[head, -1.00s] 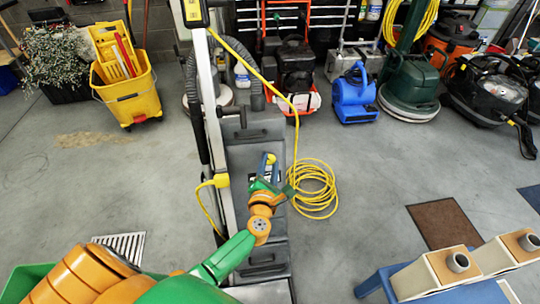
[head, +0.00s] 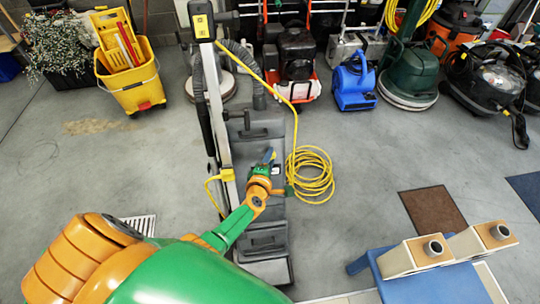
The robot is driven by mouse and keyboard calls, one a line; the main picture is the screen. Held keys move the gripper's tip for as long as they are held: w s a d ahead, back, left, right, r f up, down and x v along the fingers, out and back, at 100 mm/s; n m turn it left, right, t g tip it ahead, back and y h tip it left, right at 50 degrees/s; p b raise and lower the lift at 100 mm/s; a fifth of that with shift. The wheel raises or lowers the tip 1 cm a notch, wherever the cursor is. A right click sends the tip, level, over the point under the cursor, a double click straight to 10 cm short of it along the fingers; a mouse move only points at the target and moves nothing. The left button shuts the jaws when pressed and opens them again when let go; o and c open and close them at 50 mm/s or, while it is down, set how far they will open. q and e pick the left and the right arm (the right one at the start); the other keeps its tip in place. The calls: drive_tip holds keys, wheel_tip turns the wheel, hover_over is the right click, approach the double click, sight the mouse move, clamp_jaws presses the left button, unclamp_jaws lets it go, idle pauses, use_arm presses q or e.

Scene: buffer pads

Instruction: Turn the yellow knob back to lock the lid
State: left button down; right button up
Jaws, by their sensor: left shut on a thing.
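The grey floor machine (head: 258,240) stands upright in the middle of the head view, with a tall pale handle post. Its dark grey lid (head: 253,134) lies closed as far as I can see. My left gripper (head: 269,156) reaches over the machine's top from below and is shut at the lid. Its own hand hides most of what it holds, which fits the yellow knob; the knob itself cannot be made out. My right gripper is not in view.
A yellow cord (head: 311,175) runs down from the handle and lies coiled on the floor to the right. A yellow mop bucket (head: 137,88) and a blue blower (head: 354,87) stand behind.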

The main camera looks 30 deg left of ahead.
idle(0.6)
use_arm(q)
drive_tip(key=shift+c, duration=2.3)
unclamp_jaws()
drive_tip(key=p+v, duration=0.3)
drive_tip(key=v, duration=0.4)
